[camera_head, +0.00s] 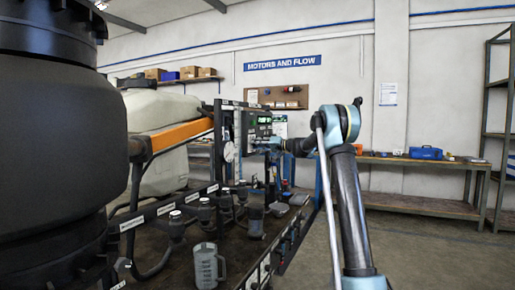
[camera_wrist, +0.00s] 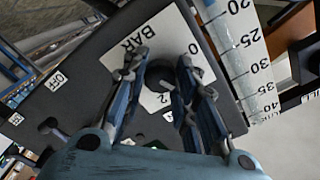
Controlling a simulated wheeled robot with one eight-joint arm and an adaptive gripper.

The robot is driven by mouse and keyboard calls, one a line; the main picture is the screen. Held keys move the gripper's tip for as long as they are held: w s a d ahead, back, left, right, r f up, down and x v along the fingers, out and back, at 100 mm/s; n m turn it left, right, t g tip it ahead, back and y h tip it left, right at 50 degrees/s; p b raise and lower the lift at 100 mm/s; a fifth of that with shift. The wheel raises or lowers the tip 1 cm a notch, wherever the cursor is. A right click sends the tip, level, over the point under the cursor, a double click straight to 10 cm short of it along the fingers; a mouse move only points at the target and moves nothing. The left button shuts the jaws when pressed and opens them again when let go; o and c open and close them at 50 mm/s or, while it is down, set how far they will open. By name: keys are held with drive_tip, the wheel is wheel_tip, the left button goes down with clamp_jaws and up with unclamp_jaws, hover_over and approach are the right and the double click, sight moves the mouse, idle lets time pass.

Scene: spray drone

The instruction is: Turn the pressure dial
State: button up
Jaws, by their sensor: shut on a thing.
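The pressure dial is a dark round knob (camera_wrist: 160,70) on a white plate (camera_wrist: 172,35) marked "BAR" with a "2" in the wrist view. My gripper (camera_wrist: 161,78) has one finger on each side of the knob and is shut on it. The fingers hide part of the knob and the scale, so the setting cannot be read. In the head view my gripper (camera_head: 268,144) reaches left to the dark upright panel (camera_head: 237,122). The knob is too small to make out there.
A white scale strip (camera_wrist: 240,45) with numbers runs beside the dial plate. An "OFF" label (camera_wrist: 57,80) and dark levers are at the left.

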drive_tip(key=shift+d+f+m, duration=0.1)
drive_tip(key=shift+f+m, duration=0.05)
drive_tip(key=shift+m, duration=11.55)
drive_tip(key=o, duration=1)
drive_tip(key=shift+w, duration=0.1)
drive_tip(key=shift+o, duration=0.2)
drive_tip(key=v, duration=1.2)
